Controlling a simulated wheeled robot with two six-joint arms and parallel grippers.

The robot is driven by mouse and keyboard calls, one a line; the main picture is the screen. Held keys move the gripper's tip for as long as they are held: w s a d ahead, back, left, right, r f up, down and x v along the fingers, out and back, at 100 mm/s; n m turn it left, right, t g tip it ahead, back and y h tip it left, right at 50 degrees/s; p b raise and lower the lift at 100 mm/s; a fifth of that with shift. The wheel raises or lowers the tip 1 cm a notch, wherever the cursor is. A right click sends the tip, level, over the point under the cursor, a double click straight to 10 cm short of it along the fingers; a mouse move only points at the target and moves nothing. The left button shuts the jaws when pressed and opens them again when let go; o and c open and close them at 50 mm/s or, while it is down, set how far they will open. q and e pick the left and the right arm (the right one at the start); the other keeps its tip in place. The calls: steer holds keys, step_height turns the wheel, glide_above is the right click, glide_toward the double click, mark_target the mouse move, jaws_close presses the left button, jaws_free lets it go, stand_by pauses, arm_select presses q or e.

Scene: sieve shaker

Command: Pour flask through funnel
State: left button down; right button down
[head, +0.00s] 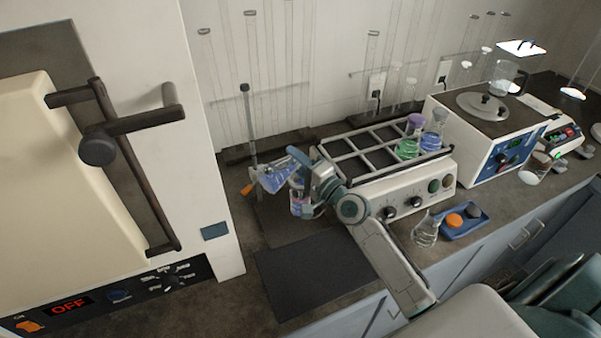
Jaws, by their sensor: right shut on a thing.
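My right gripper (300,180) reaches in from the lower right and is shut on a glass flask (275,180) with blue liquid. The flask looks tilted, beside the ring stand (249,125) with its orange clamp knob (247,189). A glass vessel (300,206) with bluish-purple contents shows just below, partly hidden by the gripper. I cannot make out the funnel apart from this overlapping glassware, nor whether liquid is flowing. My left gripper is not in view.
A shaker (415,198) with a rack of coloured flasks stands right of the gripper. An empty flask (426,232) and a blue tray (463,226) with stoppers are in front. A dark mat (310,272) is clear. An oven (213,130) stands left.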

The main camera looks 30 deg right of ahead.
steer(key=shift+w+d+f, duration=0.15)
steer(key=shift+w, duration=0.05)
steer(key=shift+s, duration=0.2)
steer(key=shift+w+f+m, duration=0.1)
steer(key=shift+w+m, duration=0.1)
steer(key=shift+m, duration=0.1)
steer(key=shift+s, duration=0.2)
